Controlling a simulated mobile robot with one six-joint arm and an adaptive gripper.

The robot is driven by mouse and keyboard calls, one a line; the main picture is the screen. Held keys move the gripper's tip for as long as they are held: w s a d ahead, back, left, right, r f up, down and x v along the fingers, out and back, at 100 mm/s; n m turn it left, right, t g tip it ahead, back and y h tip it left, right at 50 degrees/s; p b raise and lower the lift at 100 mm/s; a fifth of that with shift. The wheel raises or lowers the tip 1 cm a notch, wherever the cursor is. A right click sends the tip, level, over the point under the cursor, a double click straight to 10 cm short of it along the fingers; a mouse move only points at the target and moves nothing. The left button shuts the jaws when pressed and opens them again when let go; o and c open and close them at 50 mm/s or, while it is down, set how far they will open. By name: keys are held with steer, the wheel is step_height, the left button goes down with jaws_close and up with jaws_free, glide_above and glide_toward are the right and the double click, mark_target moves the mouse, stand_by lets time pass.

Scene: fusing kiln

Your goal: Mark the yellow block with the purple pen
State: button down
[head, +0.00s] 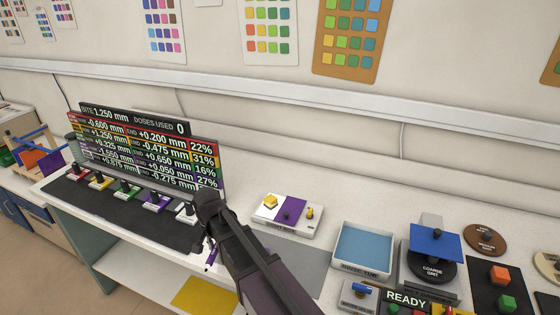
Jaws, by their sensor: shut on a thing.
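The yellow block (271,200) sits on the white left part of a small white tray (287,227), beside a purple panel. My gripper (208,243) points down to the left of this tray, near the front edge of the bench. It is shut on the purple pen (211,256), whose lower part shows below the fingers. The pen's upper part is hidden by the gripper. The pen is apart from the yellow block.
Several coloured stations with black knobs stand on a black mat (108,208) at left, before a display board (150,150). A blue-floored tray (365,247) and a coarse grit station (433,245) stand at right. A grey mat (300,264) lies beside my arm.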

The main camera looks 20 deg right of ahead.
steer(key=shift+w+d+r, duration=0.15)
steer(key=shift+w, duration=0.2)
steer(key=w+d+r+m+t+h+p, duration=0.2)
steer(key=w+d+r, duration=0.4)
steer(key=w+d, duration=0.4)
steer(key=w+d+r+m+t+h+p, duration=0.2)
steer(key=w+d+r+m+h+p, duration=0.2)
steer(key=w+d+r+p, duration=0.3)
steer(key=w+d+m, duration=0.1)
steer(key=w+d, duration=0.3)
steer(key=d, duration=0.5)
steer(key=shift+m+t, duration=0.3)
steer(key=shift+t, duration=0.1)
steer(key=shift+w+f, duration=0.1)
steer(key=shift+f, duration=0.2)
steer(key=shift+f+b, duration=2.65)
steer(key=shift+b, duration=0.25)
